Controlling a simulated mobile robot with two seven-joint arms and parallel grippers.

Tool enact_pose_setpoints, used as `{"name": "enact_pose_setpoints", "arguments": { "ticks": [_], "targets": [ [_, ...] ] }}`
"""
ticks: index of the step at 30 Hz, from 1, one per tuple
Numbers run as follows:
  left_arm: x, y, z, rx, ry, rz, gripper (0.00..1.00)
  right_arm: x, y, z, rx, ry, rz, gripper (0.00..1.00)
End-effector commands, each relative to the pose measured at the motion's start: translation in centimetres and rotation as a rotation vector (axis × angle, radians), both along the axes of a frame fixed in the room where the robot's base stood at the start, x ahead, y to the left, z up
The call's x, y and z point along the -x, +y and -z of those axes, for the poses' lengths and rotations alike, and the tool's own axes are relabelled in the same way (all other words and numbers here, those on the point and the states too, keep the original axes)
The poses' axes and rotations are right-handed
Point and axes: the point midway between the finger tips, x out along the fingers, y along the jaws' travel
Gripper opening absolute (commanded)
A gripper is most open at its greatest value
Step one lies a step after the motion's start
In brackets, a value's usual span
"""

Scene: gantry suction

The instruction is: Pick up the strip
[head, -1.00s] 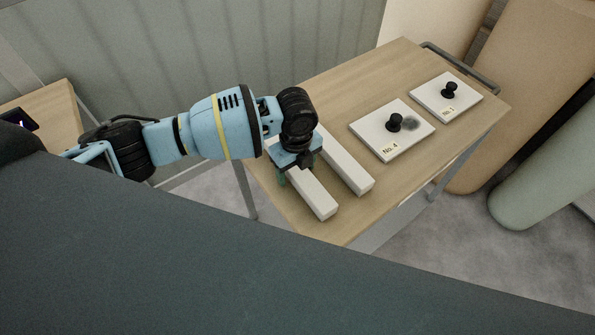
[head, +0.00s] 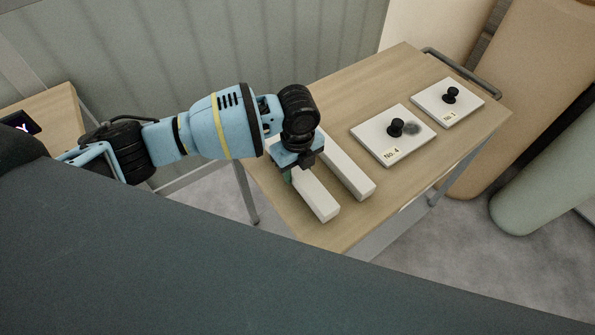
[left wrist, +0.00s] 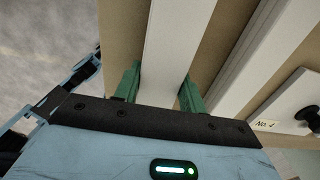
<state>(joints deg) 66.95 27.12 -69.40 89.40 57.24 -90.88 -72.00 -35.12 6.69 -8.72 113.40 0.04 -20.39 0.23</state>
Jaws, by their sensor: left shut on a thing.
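A white strip (head: 317,201) lies near the left edge of the wooden table in the head view. My left gripper (head: 289,174) is over it and shut on it. In the left wrist view the strip (left wrist: 176,45) runs between the two green fingers of the gripper (left wrist: 160,90), one on each side. I cannot tell whether the strip is clear of the table. A second white strip (head: 350,172) lies beside it to the right, apart from the gripper. My right gripper does not show.
The wooden cart table (head: 375,92) carries two white plates with black knobs, one labelled No. 4 (head: 377,141) and one further back (head: 463,103). A grey rail (head: 462,71) runs at the far end. Large padded rolls (head: 540,180) stand right of the table.

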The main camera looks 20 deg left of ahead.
Motion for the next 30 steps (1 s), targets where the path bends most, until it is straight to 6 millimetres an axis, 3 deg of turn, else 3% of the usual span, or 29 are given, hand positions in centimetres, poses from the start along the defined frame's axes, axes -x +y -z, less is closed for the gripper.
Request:
{"name": "enact_pose_setpoints", "arguments": {
  "ticks": [4,21,30],
  "targets": [
    [0.3,0.0,-2.2,0.001,-0.003,0.002,0.09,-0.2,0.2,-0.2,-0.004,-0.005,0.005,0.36],
    [12.8,1.5,-3.2,0.001,-0.002,0.002,0.09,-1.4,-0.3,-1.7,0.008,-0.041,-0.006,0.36],
    [15.6,1.8,-3.4,0.0,-0.002,0.0,0.09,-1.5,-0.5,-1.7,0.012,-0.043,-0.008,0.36]
  ]
}}
